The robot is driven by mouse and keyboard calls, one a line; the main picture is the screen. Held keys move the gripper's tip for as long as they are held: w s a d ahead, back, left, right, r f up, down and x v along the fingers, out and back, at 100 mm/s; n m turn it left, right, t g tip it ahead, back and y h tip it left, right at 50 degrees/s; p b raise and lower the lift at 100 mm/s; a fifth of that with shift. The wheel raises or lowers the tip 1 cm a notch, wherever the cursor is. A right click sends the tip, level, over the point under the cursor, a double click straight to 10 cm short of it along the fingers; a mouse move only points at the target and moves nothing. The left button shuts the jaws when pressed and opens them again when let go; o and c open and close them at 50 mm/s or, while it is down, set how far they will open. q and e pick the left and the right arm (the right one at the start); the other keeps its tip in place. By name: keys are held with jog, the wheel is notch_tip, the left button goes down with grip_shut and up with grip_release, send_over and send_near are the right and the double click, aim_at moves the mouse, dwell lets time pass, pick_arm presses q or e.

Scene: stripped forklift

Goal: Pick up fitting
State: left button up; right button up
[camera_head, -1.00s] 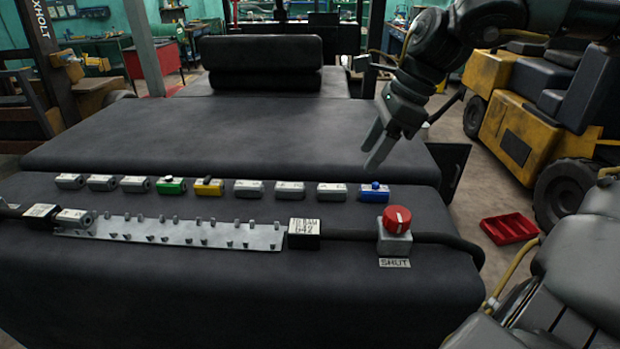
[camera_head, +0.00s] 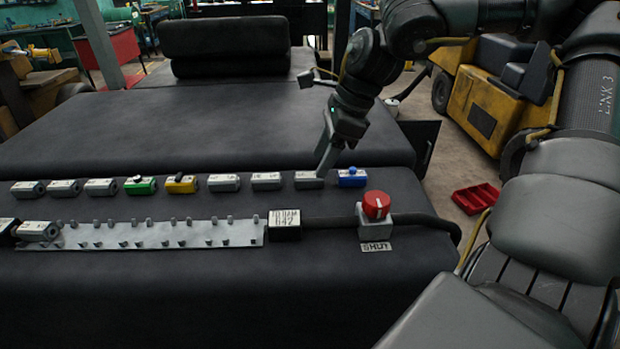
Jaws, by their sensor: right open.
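A row of small block fittings lies on the black padded surface. It holds several grey fittings (camera_head: 224,182), a green one (camera_head: 141,185), a yellow one (camera_head: 181,184) and a blue one (camera_head: 352,177) at the right end. My right gripper (camera_head: 324,166) points down just above the grey fitting (camera_head: 309,180) beside the blue one. It is open, with its fingers overlapping in this view; I cannot tell whether they touch the fitting. My left gripper is not in view.
A metal rail with pegs (camera_head: 160,236) lies in front of the row, with a grey fitting (camera_head: 38,231) at its left end. A labelled block (camera_head: 284,224), a cable and a red knob (camera_head: 376,205) stand to its right. A red tray (camera_head: 475,198) is on the floor.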

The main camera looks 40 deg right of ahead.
aim_at(312, 174)
jog(key=x, duration=0.1)
jog(key=p+x, duration=0.1)
jog(key=x, duration=0.2)
jog(key=shift+w+d+f, duration=0.1)
jog(key=shift+w+d, duration=0.1)
jog(key=shift+w, duration=0.2)
jog(key=shift+a+f+p, duration=0.1)
jog(key=shift+f+p, duration=0.2)
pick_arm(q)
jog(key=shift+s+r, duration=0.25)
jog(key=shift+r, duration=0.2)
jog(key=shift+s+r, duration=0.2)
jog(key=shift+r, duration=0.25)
pick_arm(e)
jog(key=c, duration=1.1)
